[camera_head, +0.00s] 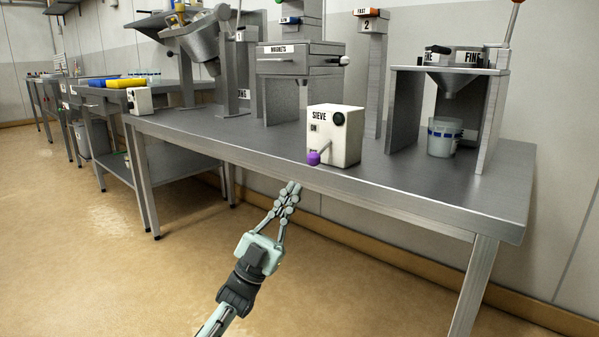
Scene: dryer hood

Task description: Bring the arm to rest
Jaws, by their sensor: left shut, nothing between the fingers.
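My left gripper (293,188) reaches up from the bottom of the head view, in front of the table's front edge. Its fingers are shut with nothing between them. The fingertips appear just below the edge of the metal table (420,195), near the white SIEVE box (340,135). The box has a black knob and a lever with a purple knob (313,158). The gripper looks apart from the lever. My right gripper is not in view.
On the table stand a MAGNETS unit (300,62) and a hopper stand (440,75) with a clear cup (443,138) under it. More benches run back at the left. The floor (130,280) around the arm is clear.

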